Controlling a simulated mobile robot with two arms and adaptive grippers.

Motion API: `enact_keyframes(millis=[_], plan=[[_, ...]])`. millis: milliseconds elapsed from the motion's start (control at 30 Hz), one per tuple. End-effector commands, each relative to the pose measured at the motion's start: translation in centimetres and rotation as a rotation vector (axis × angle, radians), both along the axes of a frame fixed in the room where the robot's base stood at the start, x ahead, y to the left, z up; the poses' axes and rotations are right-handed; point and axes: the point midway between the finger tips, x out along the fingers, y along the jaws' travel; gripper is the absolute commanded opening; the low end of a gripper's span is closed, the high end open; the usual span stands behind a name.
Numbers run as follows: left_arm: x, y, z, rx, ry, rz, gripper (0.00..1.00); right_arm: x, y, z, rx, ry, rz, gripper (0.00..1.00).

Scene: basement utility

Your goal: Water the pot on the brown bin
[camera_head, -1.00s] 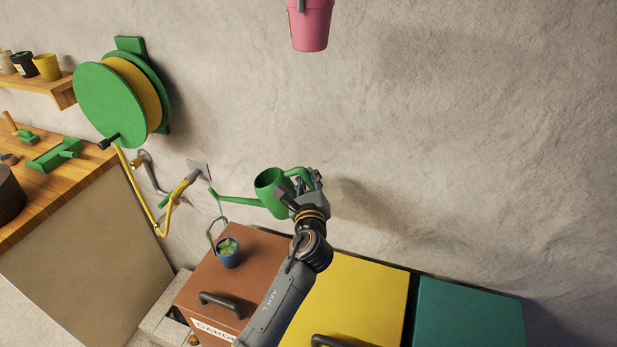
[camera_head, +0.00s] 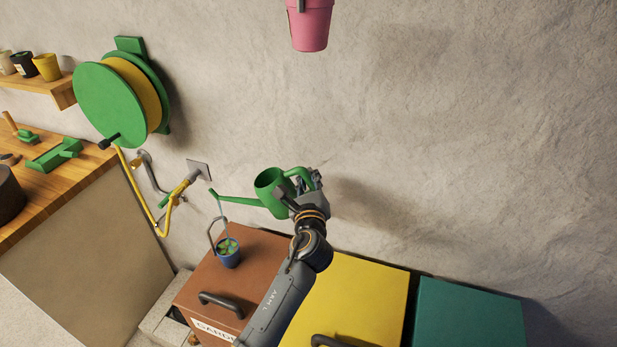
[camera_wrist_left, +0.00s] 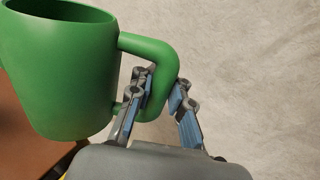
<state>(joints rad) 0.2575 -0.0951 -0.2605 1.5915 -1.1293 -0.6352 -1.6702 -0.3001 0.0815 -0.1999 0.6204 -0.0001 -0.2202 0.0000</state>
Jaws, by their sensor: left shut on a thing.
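A green watering can (camera_head: 268,194) hangs in the air above the brown bin (camera_head: 255,268). My left gripper (camera_head: 303,186) is shut on its handle, which also shows between the fingers in the left wrist view (camera_wrist_left: 158,52). The spout (camera_head: 240,200) points left, and its tip is above and slightly left of the blue pot (camera_head: 229,260). A thin pale bluish streak runs down from the tip toward the pot. The pot stands upright on the bin's lid with green leaves in it and a grey hoop beside it. My right gripper is out of view.
A yellow bin (camera_head: 360,300) and a teal bin (camera_head: 465,315) stand to the right. A wall tap with a yellow hose (camera_head: 178,190) and a green reel (camera_head: 110,105) are at the left, near a wooden bench (camera_head: 85,185). A pink bucket (camera_head: 310,30) hangs above.

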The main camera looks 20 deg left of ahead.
Motion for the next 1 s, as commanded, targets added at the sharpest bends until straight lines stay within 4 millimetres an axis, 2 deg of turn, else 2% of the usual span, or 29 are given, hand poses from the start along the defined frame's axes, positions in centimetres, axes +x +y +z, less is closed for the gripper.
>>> enact_keyframes(millis=[267,500,867,1000], plan=[[0.0,-0.1,-0.3,0.012,0.001,-0.001,0.00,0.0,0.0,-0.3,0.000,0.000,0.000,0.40],[0.1,-0.4,-3.2,0.113,0.026,-0.001,0.00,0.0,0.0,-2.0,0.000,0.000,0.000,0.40],[0.2,-0.6,-5.8,0.219,0.053,0.000,0.00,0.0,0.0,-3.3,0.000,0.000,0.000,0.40],[0.2,-0.5,-7.5,0.277,0.068,-0.001,0.00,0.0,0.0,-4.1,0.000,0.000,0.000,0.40]])
